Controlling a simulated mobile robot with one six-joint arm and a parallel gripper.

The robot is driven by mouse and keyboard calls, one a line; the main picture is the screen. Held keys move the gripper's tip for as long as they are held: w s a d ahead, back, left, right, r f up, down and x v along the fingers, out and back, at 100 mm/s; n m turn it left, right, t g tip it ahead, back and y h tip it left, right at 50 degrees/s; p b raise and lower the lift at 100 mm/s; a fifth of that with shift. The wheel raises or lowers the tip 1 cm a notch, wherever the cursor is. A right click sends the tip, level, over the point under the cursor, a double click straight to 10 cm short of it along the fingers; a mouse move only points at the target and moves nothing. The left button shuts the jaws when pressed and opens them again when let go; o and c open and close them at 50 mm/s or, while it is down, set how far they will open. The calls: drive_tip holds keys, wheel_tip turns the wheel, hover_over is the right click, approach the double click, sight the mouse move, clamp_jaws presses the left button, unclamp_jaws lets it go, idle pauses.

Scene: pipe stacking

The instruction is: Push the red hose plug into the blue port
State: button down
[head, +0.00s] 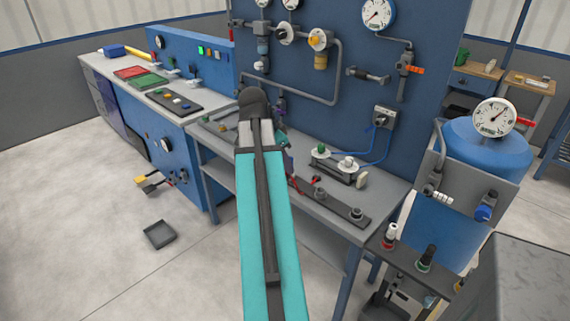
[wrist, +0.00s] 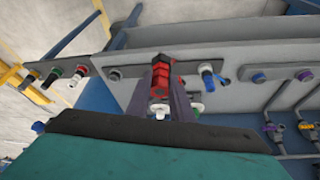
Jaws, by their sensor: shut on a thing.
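My gripper (wrist: 165,92) shows in the wrist view with its two dark fingers shut on the red hose plug (wrist: 160,76). The plug stands out between the fingers, in front of a grey bar; I cannot tell whether it touches the bar. A blue-and-black fitting with a pale ring (wrist: 212,77) sits on the bar to its right. I cannot tell for sure which fitting is the blue port. In the head view my arm hides most of the gripper, and a bit of red (head: 293,184) shows beside it above the bench.
A bar with round sockets (head: 335,203) lies along the bench (head: 398,190) front. A rack to the right holds a red-and-white plug (head: 390,236) and a black-and-green plug (head: 426,257). A blue tank (head: 475,145) stands at the right. The blue panel (head: 330,60) rises behind the bench.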

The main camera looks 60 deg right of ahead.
idle(0.3)
drive_tip(key=w+a+n+t, duration=0.2)
drive_tip(key=w+a+n, duration=0.4)
drive_tip(key=w+a, duration=0.5)
drive_tip(key=w+a+n+t, duration=0.3)
drive_tip(key=w+a+n, duration=0.3)
drive_tip(key=w+a, duration=0.6)
drive_tip(key=w+a+n+y, duration=0.1)
drive_tip(key=w+a+n, duration=0.3)
drive_tip(key=a, duration=0.6)
drive_tip(key=w+a+r+n+t+y, duration=0.1)
drive_tip(key=w+a+n, duration=0.3)
drive_tip(key=a, duration=0.6)
drive_tip(key=w+a+n+y, duration=0.1)
drive_tip(key=w+a+n, duration=0.3)
drive_tip(key=a, duration=0.5)
drive_tip(key=shift+w+a+r+t+y, duration=0.15)
drive_tip(key=shift+w+a+t+y, duration=0.25)
drive_tip(key=shift+w, duration=0.35)
drive_tip(key=shift+s, duration=0.1)
